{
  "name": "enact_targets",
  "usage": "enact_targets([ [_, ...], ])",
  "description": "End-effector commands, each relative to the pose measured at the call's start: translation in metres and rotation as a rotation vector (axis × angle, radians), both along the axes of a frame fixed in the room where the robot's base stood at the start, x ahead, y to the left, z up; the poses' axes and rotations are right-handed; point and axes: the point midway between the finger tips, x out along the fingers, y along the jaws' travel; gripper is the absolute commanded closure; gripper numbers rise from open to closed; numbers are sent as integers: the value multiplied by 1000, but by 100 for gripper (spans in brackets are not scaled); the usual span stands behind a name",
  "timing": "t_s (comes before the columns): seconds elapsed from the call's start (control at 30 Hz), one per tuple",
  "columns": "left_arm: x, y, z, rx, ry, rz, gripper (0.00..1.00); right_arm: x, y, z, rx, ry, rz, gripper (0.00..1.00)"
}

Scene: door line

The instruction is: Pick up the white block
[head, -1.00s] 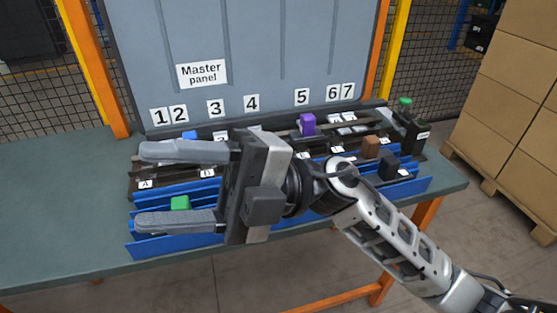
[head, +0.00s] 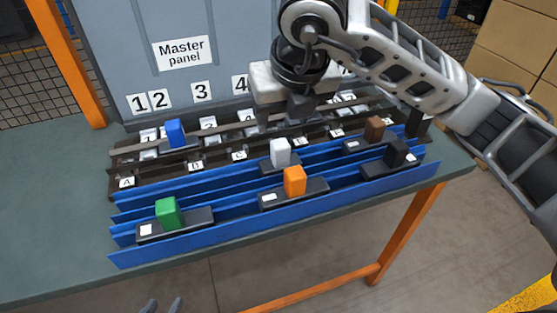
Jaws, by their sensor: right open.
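The white block (head: 280,152) stands upright on a dark carrier in the blue rails, near the middle of the bench in the head view. My right gripper (head: 297,108) is open and empty. It hangs just behind and above the white block in the picture, apart from it, with its fingers partly hidden by its own body.
An orange block (head: 294,181) stands close in front of the white one. A green block (head: 169,212), a blue block (head: 175,133), a brown block (head: 374,128) and a black block (head: 396,152) stand around. The master panel (head: 183,52) rises behind.

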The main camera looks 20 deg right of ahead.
Motion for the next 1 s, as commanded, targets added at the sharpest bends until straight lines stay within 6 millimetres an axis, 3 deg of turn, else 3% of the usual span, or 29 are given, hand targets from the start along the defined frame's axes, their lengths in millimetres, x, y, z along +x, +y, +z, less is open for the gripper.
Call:
enact_targets([
  [0.1,0,0,1,-1,0,1,64,8,0,-22,-1,4,0,45],
  [0.43,-1,0,3,1,1,1,64,17,-1,-48,0,3,1,45],
  [0.7,-1,1,5,7,1,0,64,27,-3,-85,2,3,2,45],
  [1.0,-2,1,2,10,7,0,64,29,-2,-91,2,-1,3,45],
])
